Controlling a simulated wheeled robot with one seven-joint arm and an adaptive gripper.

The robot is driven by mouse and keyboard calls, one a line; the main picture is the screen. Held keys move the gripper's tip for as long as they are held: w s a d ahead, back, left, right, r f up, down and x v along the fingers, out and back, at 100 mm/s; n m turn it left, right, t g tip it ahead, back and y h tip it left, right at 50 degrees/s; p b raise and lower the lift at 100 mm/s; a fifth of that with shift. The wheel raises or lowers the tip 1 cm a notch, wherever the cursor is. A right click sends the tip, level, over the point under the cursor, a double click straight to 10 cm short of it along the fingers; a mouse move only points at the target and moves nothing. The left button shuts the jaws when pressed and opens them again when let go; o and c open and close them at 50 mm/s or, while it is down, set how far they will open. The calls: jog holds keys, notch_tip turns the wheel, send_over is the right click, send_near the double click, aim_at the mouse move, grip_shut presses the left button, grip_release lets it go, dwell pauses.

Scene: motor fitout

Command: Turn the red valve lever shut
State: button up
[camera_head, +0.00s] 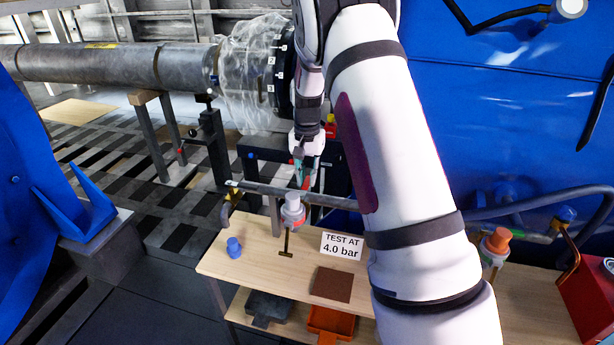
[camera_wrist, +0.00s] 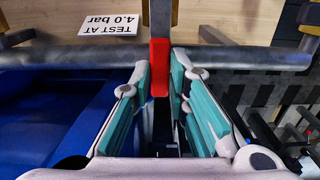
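The red valve lever (camera_wrist: 160,68) stands between my fingertips in the wrist view, in front of a grey horizontal pipe (camera_wrist: 240,57). In the head view only a small red part of it (camera_head: 307,183) shows below my gripper (camera_head: 304,165). My gripper (camera_wrist: 161,72) has one teal-padded finger on each side of the lever, with no clear gap on either side. The lever's near end reaches back between the fingers. Its joint with the pipe is largely hidden.
A wooden bench (camera_head: 225,262) holds a blue cap (camera_head: 234,247), a white-topped fitting (camera_head: 292,209) and a "TEST AT 4.0 bar" sign (camera_head: 341,246). An orange-capped fitting (camera_head: 497,240) stands right. A large blue housing (camera_head: 510,100) is behind.

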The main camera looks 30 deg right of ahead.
grip_shut()
jog(key=shift+s+d+m, duration=0.1)
jog(key=shift+m, duration=0.2)
jog(key=shift+s+d+m, duration=0.15)
jog(key=shift+m, duration=0.35)
jog(key=m, duration=0.1)
jog(key=s+m+b, duration=0.1)
jog(key=m, duration=0.1)
jog(key=shift+s+d, duration=0.25)
jog(key=shift+d, duration=0.15)
jog(key=s+a+m+p, duration=0.1)
jog(key=s+m, duration=0.5)
jog(key=m, duration=0.7)
jog(key=shift+a+p, duration=0.15)
jog(key=shift+p, duration=0.55)
jog(key=shift+m, duration=0.3)
